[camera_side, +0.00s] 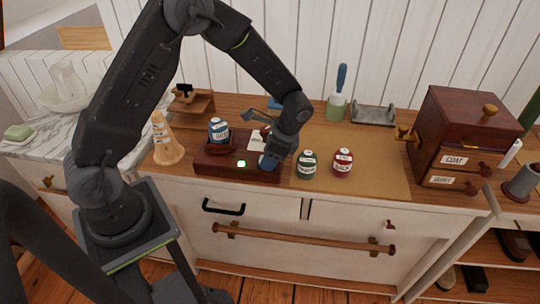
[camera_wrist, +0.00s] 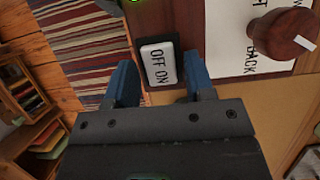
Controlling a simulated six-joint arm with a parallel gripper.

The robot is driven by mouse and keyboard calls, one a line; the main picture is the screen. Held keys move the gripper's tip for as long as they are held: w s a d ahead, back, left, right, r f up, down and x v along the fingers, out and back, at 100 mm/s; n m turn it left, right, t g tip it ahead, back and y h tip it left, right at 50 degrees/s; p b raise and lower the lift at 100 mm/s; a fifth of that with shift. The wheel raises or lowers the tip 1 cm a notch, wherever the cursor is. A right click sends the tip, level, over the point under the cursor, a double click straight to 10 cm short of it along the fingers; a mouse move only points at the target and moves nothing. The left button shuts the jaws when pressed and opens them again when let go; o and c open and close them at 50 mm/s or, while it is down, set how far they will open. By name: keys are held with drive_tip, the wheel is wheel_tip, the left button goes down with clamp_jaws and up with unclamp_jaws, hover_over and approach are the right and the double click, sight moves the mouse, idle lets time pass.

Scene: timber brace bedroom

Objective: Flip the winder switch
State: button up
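The winder is a dark red wooden box (camera_side: 212,167) on the dresser top in the side view, with a lit green light (camera_side: 241,163) on its front and a blue spool (camera_side: 219,130) on its left. In the wrist view, the switch (camera_wrist: 159,64) is a white rocker marked OFF and ON in a black frame. I cannot tell which end is pressed. My gripper (camera_wrist: 160,80) is open and empty, its blue fingers to either side of the switch's ON end. In the side view my gripper (camera_side: 268,161) is at the winder's right end and hides the switch.
A dark red knob (camera_wrist: 283,34) stands beside the switch on a white label reading BACK. Green (camera_side: 307,164) and red (camera_side: 343,162) spools stand right of the winder, a wooden cone (camera_side: 166,140) left. A drawered box (camera_side: 462,130) stands far right.

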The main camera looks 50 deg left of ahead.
drive_tip(key=c, duration=0.7)
drive_tip(key=shift+s+a+r+t+h, duration=0.1)
drive_tip(key=shift+s+a+t+h, duration=0.1)
drive_tip(key=shift+t+h, duration=1.1)
drive_tip(key=o, duration=0.9)
drive_tip(key=shift+a, duration=0.1)
wheel_tip(320, 180, up, 14)
drive_tip(key=shift+w+d, duration=0.25)
drive_tip(key=shift+d, duration=0.1)
